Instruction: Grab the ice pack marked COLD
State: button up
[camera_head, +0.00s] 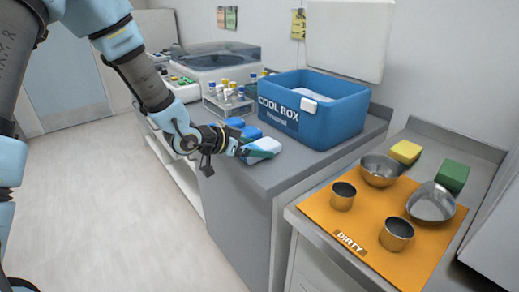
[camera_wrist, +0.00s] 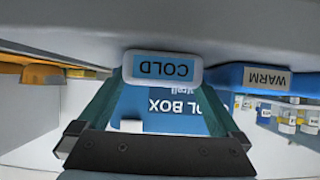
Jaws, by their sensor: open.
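The ice pack marked COLD (camera_wrist: 162,68) is white with a light blue label and lies on the grey counter. It also shows in the head view (camera_head: 264,146), partly behind my fingers. My gripper (camera_head: 246,150) is at the counter's front edge, beside the pack. In the wrist view, which is upside down, my gripper (camera_wrist: 163,88) is open, with the pack between the fingertip ends. I cannot tell whether the fingers touch it. A blue pack marked WARM (camera_wrist: 250,79) lies close beside it.
The blue cool box (camera_head: 318,112) stands open behind the pack. Blue packs (camera_head: 249,132) and a rack of tubes (camera_head: 228,102) are to its left. An orange DIRTY mat (camera_head: 370,215) with metal bowls and cups lies on the lower counter at right. Floor at left is clear.

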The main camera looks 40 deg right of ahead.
jog(key=shift+c, duration=0.2)
jog(key=c, duration=1.4)
jog(key=shift+r, duration=0.1)
